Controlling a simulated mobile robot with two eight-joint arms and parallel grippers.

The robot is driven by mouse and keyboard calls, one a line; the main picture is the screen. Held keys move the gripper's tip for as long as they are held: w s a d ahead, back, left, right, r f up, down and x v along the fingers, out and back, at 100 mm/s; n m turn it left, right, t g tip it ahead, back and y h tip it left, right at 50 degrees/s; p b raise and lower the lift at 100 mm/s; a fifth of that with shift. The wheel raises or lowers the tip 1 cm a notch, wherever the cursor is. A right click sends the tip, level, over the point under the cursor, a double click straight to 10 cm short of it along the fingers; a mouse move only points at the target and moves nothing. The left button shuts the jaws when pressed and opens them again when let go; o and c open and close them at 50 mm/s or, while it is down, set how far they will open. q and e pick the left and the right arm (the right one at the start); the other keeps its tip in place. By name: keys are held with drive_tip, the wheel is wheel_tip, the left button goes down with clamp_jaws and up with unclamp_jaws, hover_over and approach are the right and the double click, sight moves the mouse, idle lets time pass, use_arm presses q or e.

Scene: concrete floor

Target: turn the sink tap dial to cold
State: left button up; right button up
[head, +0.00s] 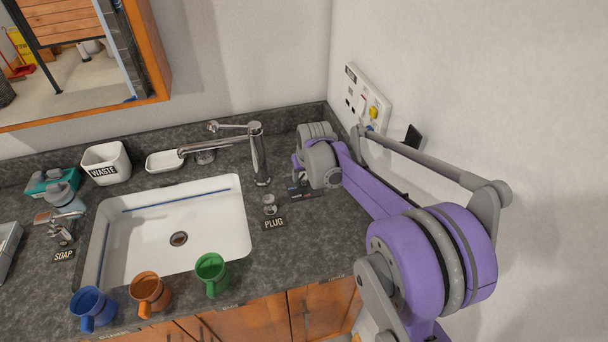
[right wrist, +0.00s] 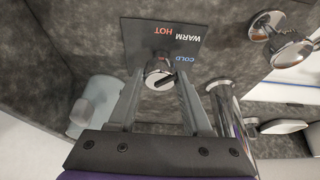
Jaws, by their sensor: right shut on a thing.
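The tap dial (right wrist: 158,72) is a small chrome knob on a dark plate (right wrist: 150,30) marked COLD, WARM and HOT. My right gripper (right wrist: 160,78) is shut on the dial, with one finger on each side of it. A dark slot on the dial slants towards the COLD side, but its exact setting is hard to tell. In the head view my right gripper (head: 297,182) reaches down right of the chrome tap (head: 258,155), and the wrist hides most of the dial. The white sink (head: 225,225) lies left of the tap. My left gripper is not in view.
A chrome plug knob (head: 269,203) stands close left of my gripper. Blue (head: 92,306), orange (head: 150,289) and green (head: 211,272) mugs line the front edge. A wall with a socket panel (head: 366,98) is close on the right.

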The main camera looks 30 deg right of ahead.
drive_tip(key=shift+m, duration=0.4)
clamp_jaws()
drive_tip(key=m+h, duration=0.1)
drive_tip(key=m, duration=0.2)
drive_tip(key=shift+a+m+h+b, duration=0.15)
drive_tip(key=shift+m+h+b, duration=0.15)
drive_tip(key=shift+m+h, duration=0.1)
drive_tip(key=shift+w+m+g+h, duration=0.1)
drive_tip(key=shift+m+g+h, duration=0.25)
drive_tip(key=shift+m, duration=0.75)
drive_tip(key=shift+w+m+g+h, duration=0.15)
drive_tip(key=shift+m+g, duration=0.4)
drive_tip(key=shift+m, duration=0.55)
drive_tip(key=shift+s, duration=0.1)
drive_tip(key=o, duration=1.2)
unclamp_jaws()
drive_tip(key=v, duration=1.1)
